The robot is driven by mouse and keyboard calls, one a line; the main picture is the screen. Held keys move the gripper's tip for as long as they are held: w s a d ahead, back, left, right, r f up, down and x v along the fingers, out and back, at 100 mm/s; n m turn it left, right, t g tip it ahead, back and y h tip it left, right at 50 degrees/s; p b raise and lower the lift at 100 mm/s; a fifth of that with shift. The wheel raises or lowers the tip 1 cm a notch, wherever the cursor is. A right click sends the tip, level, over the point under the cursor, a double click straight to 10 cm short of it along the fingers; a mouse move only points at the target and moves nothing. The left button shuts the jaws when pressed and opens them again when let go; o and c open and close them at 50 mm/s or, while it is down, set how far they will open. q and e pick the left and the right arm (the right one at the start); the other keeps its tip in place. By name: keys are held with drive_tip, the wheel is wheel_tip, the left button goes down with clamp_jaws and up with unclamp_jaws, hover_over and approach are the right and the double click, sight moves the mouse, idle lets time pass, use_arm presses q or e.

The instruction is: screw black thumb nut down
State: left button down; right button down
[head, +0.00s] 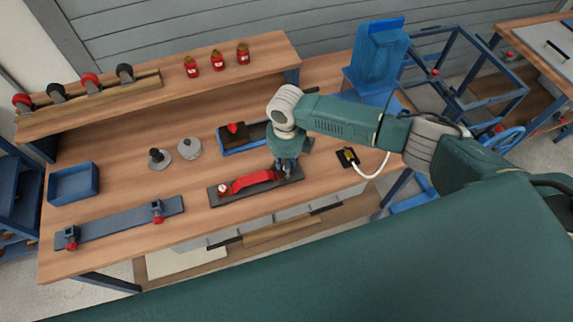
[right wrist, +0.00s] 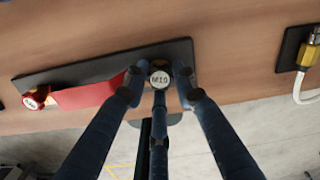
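My right gripper (head: 287,168) points down over the right end of a dark base plate (head: 215,199) on the workbench. In the right wrist view its three fingers (right wrist: 160,88) stand around a round knob with a pale top marked M10 (right wrist: 160,78). This seems to be the thumb nut; its dark sides are mostly hidden. I cannot tell whether the fingers press on it. A red part (head: 255,181) lies along the plate, left of the gripper. A red knob with a pale top (right wrist: 36,97) is at the plate's left end. My left gripper is not in view.
A black pad with a brass fitting and white hose (head: 347,157) is to the right. Round grey pieces (head: 189,148), a blue-grey rail (head: 115,222) and a blue bin (head: 74,184) are to the left.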

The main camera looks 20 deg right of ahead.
drive_tip(key=shift+r+m+p, duration=0.2)
drive_tip(key=shift+m+p, duration=0.65)
drive_tip(key=shift+m, duration=0.35)
drive_tip(key=m+p, duration=0.3)
drive_tip(key=m, duration=0.3)
drive_tip(key=shift+s+m+p, duration=0.1)
drive_tip(key=shift+m+p, duration=0.2)
drive_tip(key=shift+m, duration=0.8)
drive_tip(key=m, duration=0.3)
drive_tip(key=shift+f, duration=0.3)
drive_tip(key=c, duration=0.9)
unclamp_jaws()
drive_tip(key=shift+r, duration=0.1)
drive_tip(key=shift+r, duration=3.5)
